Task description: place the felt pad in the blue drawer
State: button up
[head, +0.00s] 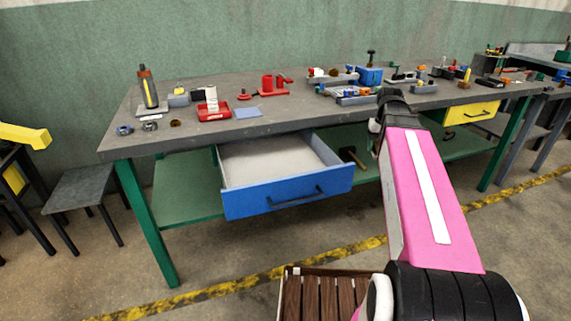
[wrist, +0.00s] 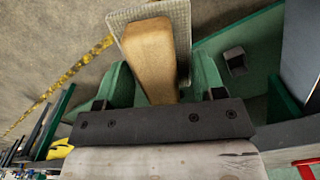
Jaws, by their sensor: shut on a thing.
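My gripper (wrist: 164,82) is shut on a tan block with a wide, flat grey textured pad on its far face, which I take to be the felt pad (wrist: 118,20). The green fingers press on the tan block from both sides. In the head view, the gripper and the held pad are hidden behind my pink arm. The blue drawer (head: 245,205) is pulled out under the left part of the workbench. Its pale inside looks empty. My arm reaches up to the right of the drawer.
The grey workbench top (head: 300,112) carries a red tray (head: 213,113), a blue-grey square (head: 248,112), a bottle (head: 148,87) and several small parts. A yellow drawer (head: 472,112) is at right. A slatted wooden thing (head: 325,298) stands on the floor in front. A hammer (head: 352,157) lies on the green shelf.

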aim_at(266, 170)
jog(key=z, duration=0.4)
jog(key=k+l+z, duration=0.1)
jog(key=z, duration=0.35)
jog(key=k+z, duration=0.1)
jog(key=z, duration=0.3)
jog(key=l+z, duration=0.15)
jog(key=z, duration=0.3)
jog(key=l+z, duration=0.1)
jog(key=z, duration=0.3)
jog(key=l+z, duration=0.1)
jog(key=z, duration=0.35)
jog(key=k+l+z, duration=0.1)
jog(key=l+z, duration=0.2)
jog(key=l, duration=0.2)
jog(key=l+u, duration=0.25)
jog(key=u, duration=0.4)
jog(key=l+u, duration=0.1)
jog(key=u, duration=0.4)
jog(key=k+u, duration=0.1)
jog(key=u, duration=0.4)
jog(key=l+u, duration=0.1)
jog(key=u, duration=0.4)
jog(key=k+u, duration=0.15)
jog(key=u, duration=0.85)
jog(key=k, duration=0.05)
